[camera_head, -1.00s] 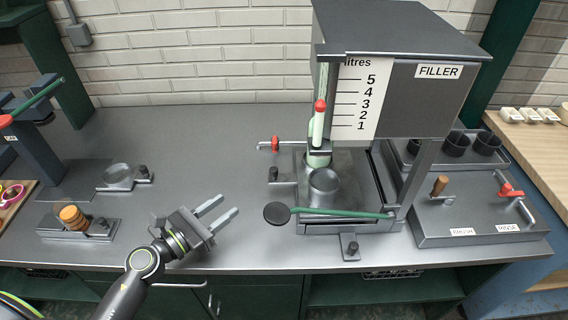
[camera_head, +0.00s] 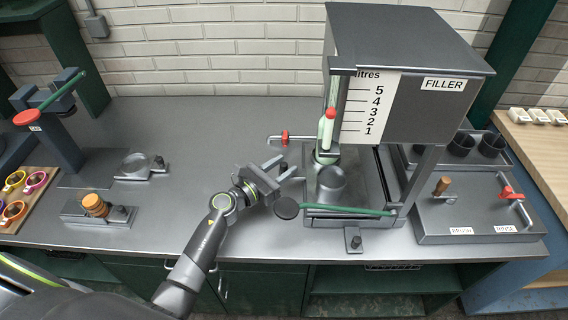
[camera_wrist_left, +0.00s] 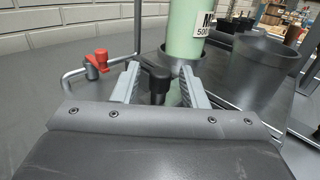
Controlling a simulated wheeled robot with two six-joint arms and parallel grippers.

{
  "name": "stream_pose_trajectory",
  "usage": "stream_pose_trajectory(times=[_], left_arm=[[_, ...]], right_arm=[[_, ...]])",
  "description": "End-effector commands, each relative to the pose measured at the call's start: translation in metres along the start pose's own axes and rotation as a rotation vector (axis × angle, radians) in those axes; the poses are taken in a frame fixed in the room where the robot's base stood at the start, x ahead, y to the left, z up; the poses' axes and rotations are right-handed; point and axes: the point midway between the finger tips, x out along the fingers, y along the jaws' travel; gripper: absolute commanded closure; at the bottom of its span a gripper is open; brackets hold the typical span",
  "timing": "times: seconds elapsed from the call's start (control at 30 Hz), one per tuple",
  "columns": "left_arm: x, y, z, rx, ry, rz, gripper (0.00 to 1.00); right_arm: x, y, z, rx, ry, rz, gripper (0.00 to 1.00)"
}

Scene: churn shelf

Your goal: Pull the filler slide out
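The grey filler (camera_head: 410,60) stands at the right of the bench, with a dark cup (camera_head: 330,182) and a pale green tube (camera_head: 326,132) with a red tip under its hood. A black-knobbed handle (camera_head: 283,168) juts from the filler's left side, and I take it to be the slide's handle. My left gripper (camera_head: 287,167) is open at this knob. In the left wrist view the black knob (camera_wrist_left: 158,76) stands between the two spread fingers (camera_wrist_left: 160,85), with gaps visible on both sides. The slide itself is mostly hidden. My right gripper is out of view.
A green lever with a black disc end (camera_head: 287,208) crosses the filler's front, close to my gripper. A rinse station (camera_head: 475,210) stands right of the filler.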

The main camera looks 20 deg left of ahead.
Motion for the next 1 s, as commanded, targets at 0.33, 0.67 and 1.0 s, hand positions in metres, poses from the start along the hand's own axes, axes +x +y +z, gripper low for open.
stream_pose_trajectory(times=[0.33,0.67,1.0], left_arm=[[0.0083,0.0,0.0,0.0,0.0,0.001,0.61],[0.0079,0.0001,-0.0001,0.0,0.0,0.001,0.95],[0.0057,0.0024,-0.0011,0.0,0.001,0.001,1.0]], right_arm=[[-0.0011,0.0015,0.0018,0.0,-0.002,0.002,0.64],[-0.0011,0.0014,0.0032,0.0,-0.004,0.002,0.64],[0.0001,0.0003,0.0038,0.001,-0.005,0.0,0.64]])
